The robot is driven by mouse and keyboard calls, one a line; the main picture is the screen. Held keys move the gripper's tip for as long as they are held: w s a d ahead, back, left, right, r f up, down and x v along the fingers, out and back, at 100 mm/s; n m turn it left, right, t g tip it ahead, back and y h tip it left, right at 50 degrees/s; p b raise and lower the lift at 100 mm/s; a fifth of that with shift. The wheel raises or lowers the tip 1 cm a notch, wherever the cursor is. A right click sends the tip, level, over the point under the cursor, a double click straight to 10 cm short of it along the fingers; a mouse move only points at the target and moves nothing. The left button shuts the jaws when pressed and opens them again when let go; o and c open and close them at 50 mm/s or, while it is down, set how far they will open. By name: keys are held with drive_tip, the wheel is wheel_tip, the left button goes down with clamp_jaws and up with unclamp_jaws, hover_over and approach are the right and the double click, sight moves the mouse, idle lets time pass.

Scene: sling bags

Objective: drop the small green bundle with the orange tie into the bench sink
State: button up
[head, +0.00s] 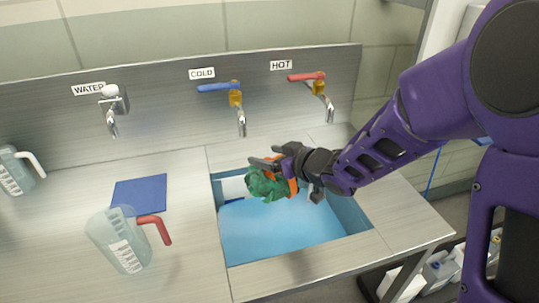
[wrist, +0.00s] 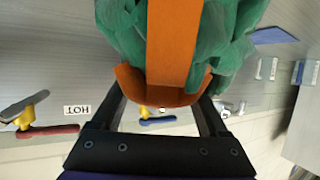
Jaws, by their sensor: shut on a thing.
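The small green bundle (head: 268,184) has an orange tie (head: 293,187) around it. My gripper (head: 272,172) is shut on it and holds it over the blue basin of the bench sink (head: 283,228), toward its back left part in the head view. How far the bundle is above the basin floor is hard to tell. In the wrist view the bundle (wrist: 232,45) fills the top middle, with the orange tie (wrist: 175,45) running between my two fingers. The bundle hides part of the sink's back edge.
A blue cloth or mat (head: 140,194) lies left of the sink. A clear jug with a red handle (head: 122,240) stands in front of it, and another jug (head: 15,172) at far left. WATER (head: 112,110), COLD (head: 238,105) and HOT (head: 319,95) taps line the back panel.

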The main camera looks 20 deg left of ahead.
sight(269, 173)
wheel_tip(269, 173, down, 6)
drive_tip(key=b, duration=0.5)
drive_tip(key=shift+r, duration=0.15)
drive_tip(key=o, duration=1.5)
drive_tip(key=shift+c, duration=0.2)
drive_tip(key=p+v, duration=0.4)
drive_tip(key=v, duration=1.3)
drive_tip(key=shift+s+d, duration=0.2)
drive_tip(key=shift+w+r, duration=0.1)
